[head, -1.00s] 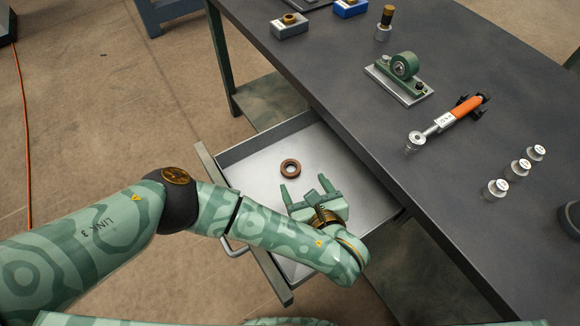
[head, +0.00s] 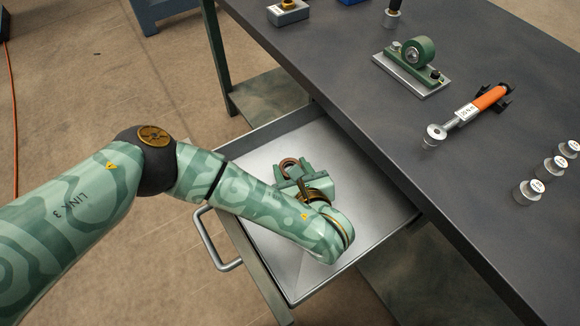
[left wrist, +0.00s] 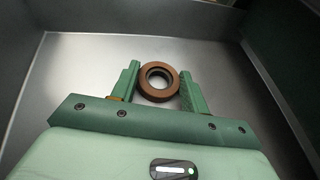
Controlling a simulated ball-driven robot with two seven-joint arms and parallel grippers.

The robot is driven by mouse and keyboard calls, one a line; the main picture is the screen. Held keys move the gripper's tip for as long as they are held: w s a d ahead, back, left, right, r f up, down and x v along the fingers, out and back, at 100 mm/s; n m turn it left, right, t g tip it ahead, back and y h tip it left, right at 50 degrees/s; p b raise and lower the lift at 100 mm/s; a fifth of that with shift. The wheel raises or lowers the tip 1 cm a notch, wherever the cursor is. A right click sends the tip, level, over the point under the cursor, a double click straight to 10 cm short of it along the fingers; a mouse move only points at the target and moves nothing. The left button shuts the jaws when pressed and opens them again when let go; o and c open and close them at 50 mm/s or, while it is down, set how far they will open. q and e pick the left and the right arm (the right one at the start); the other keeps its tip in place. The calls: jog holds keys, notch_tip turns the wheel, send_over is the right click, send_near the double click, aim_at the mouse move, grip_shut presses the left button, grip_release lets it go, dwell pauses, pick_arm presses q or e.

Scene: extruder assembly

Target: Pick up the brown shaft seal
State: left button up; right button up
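The brown shaft seal (head: 289,163) is a ring lying in the open drawer (head: 262,143). My left gripper (head: 291,172) is low in the drawer, its fingers reaching around the seal. In the left wrist view the seal (left wrist: 146,92) sits between the two fingers (left wrist: 160,82), with its hole facing the camera. The right finger appears very close to the seal or against it; a narrow gap seems to show by the left finger. The fingers stand apart. In the head view the gripper hides part of the seal. My right gripper is not in view.
The drawer walls surround my left gripper, and its floor is otherwise bare. The dark tabletop (head: 400,150) lies right of the drawer. It holds a green roller bracket (head: 412,70), an orange-handled tool (head: 488,97) and several small metal cylinders (head: 555,165).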

pick_arm(q)
jog(key=shift+c, duration=1)
